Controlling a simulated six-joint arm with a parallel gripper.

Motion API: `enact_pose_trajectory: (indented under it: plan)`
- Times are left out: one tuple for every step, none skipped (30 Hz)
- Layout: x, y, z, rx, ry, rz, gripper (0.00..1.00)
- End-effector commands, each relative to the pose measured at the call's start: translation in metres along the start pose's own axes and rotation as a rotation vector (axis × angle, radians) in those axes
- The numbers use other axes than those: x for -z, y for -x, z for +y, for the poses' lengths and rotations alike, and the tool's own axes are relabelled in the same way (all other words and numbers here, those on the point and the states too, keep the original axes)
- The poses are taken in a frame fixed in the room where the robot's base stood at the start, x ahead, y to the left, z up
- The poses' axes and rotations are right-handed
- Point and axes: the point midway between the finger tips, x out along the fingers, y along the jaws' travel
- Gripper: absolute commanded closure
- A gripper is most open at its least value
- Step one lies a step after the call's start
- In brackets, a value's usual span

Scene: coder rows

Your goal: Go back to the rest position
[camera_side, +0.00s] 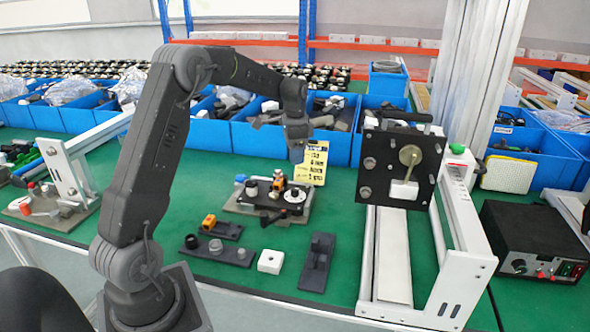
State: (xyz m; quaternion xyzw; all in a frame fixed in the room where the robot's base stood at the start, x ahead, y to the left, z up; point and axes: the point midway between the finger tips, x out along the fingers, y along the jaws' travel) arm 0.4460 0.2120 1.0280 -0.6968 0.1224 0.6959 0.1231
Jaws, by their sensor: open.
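My arm rises from its base at the lower left, and its forearm reaches right across the table. My gripper (297,154) hangs pointing down above the back of the assembly fixture (240,207), in front of the blue bins. It is open and I see nothing held in it. The fingertips are small here and partly blend with the background. The fixture carries a round white part (295,196) and an orange-yellow part (278,183), both below the gripper and apart from it.
A yellow label card (314,163) stands just right of the gripper. Dark part holders (217,249) (318,262) and a white block (271,261) lie in front. Blue bins (262,140) line the back. A black-plated press (402,165) and control box (531,241) stand right.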

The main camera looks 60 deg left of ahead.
Motion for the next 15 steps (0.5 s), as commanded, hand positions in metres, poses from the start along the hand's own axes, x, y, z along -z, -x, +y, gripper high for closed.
enact_pose_trajectory:
  plan:
    - [0.0,0.006,0.0,0.001,0.0,0.001,0.49]
    - [0.0,0.01,0.0,0.001,0.0,0.001,0.49]
    - [0.0,0.013,0.0,0.001,0.0,0.001,0.49]
    - [0.0,0.015,0.0,0.0,0.0,0.0,0.49]
    - [0.0,0.017,0.0,0.0,0.0,0.0,0.49]
    - [0.0,0.018,0.0,0.0,0.0,0.0,0.49]
    - [0.0,0.019,0.0,0.0,0.0,0.0,0.49]
    - [0.0,0.019,0.0,0.0,0.0,0.0,0.49]
    - [0.0,0.02,0.0,-0.001,0.0,0.0,0.49]
    - [0.0,0.02,0.0,-0.001,0.0,0.0,0.49]
    - [0.0,0.02,0.0,-0.001,0.0,-0.001,0.49]
    - [0.0,0.02,0.0,-0.001,0.0,-0.001,0.49]
    - [0.0,0.019,0.0,-0.001,0.0,-0.001,0.49]
    - [0.0,0.019,0.0,-0.001,0.0,-0.001,0.49]
    - [0.0,0.019,0.0,-0.001,0.0,-0.001,0.49]
